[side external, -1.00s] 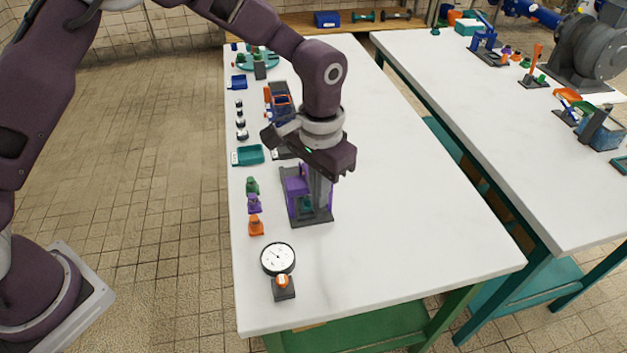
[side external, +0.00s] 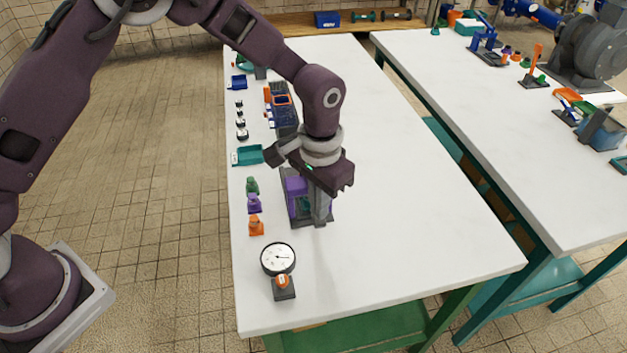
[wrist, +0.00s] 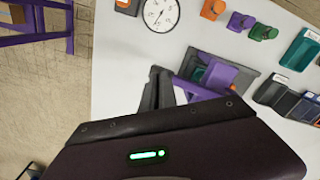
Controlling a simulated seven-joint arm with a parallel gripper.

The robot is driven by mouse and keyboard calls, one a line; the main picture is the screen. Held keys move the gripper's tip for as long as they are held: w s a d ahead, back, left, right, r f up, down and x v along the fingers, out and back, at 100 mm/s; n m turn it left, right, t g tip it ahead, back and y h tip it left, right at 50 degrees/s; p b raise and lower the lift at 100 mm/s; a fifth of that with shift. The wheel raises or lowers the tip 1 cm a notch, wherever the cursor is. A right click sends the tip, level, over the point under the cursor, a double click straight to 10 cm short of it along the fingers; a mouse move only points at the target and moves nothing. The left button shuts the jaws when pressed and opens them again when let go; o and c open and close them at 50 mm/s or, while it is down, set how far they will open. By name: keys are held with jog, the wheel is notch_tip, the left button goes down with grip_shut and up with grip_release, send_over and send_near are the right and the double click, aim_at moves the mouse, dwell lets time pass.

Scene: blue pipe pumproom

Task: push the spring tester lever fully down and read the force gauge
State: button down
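The spring tester (side external: 296,192), with purple parts on a dark grey base, stands near the left side of the white table. It also shows in the wrist view (wrist: 218,76), partly hidden by my gripper. My gripper (side external: 320,222) points down at the tester's right side, its grey fingers low beside the purple part. In the wrist view the fingers (wrist: 165,88) look close together, with nothing clearly between them. The lever is not clearly distinguishable, and contact is hidden. The round white force gauge (side external: 278,258) stands in front; its needle points right in the side view. It also shows in the wrist view (wrist: 161,13).
Orange (side external: 256,226), purple (side external: 254,204) and green (side external: 252,186) small pieces line the left edge. A teal tray (side external: 248,155) lies behind them. Blue bins (side external: 285,118) stand behind the tester. The table's right side is clear.

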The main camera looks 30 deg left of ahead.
jog(key=shift+s+f, duration=0.1)
jog(key=shift+s, duration=0.05)
dwell(0.3)
notch_tip(320, 180, up, 12)
dwell(0.7)
jog(key=s+a+r+n+t, duration=0.1)
jog(key=s+a+r+t, duration=0.1)
jog(key=s+a+r, duration=0.8)
jog(key=s+a+n+t, duration=0.2)
jog(key=s+a, duration=0.5)
jog(key=s, duration=0.8)
jog(key=shift+a+r+t, duration=0.2)
jog(key=shift+r+t, duration=0.2)
jog(key=shift+t, duration=0.4)
